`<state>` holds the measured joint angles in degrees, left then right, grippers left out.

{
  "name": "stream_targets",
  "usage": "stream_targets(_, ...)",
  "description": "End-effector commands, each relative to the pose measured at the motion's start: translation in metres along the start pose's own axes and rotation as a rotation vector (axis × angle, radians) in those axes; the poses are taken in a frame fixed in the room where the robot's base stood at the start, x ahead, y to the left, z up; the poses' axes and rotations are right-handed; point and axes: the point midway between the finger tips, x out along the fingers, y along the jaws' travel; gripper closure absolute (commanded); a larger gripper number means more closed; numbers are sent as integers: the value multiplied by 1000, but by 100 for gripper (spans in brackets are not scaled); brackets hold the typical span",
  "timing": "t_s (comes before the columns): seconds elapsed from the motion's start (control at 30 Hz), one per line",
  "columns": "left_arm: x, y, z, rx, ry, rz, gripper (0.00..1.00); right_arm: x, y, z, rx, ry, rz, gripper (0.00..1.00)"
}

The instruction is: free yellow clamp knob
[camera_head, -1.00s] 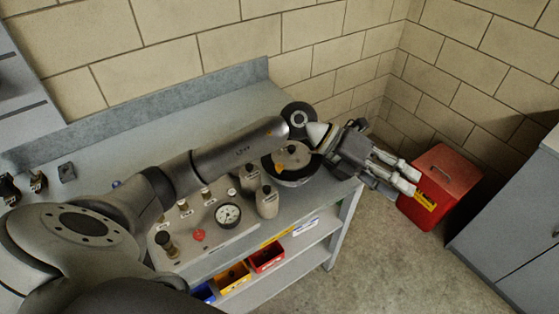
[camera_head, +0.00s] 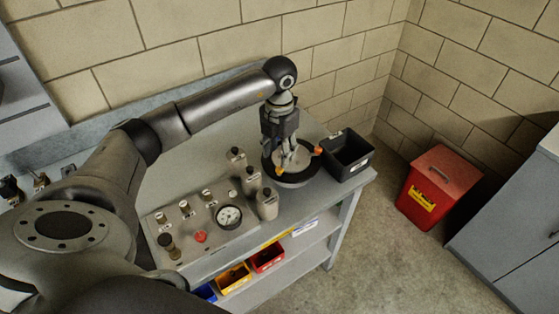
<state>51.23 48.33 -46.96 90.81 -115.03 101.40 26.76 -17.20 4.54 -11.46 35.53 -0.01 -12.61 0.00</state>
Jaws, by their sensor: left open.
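A round black fixture (camera_head: 296,181) with a pale disc on it stands near the right end of the bench. A small yellow knob (camera_head: 280,171) shows at the disc's front left edge. An orange-red knob (camera_head: 318,150) shows at its right edge. My left gripper (camera_head: 286,162) points down over the disc, with its fingers open and nothing seen between them. The fingers hide part of the disc. They look close to the yellow knob, but I cannot tell whether they touch it. My right gripper is not in view.
A black open bin (camera_head: 347,168) stands just right of the fixture. A red box (camera_head: 440,188) stands on the floor.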

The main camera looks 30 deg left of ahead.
Motion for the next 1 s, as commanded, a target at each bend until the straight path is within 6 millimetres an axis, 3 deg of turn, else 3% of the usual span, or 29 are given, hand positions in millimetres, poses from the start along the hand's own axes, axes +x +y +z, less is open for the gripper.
stream_targets(0.3,46,-1,0,0,2,-2,57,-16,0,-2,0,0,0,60)
stream_targets(0.7,54,-1,0,1,-1,-2,59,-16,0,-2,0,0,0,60)
stream_targets(1.0,54,-1,0,1,-1,-2,97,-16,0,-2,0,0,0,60)
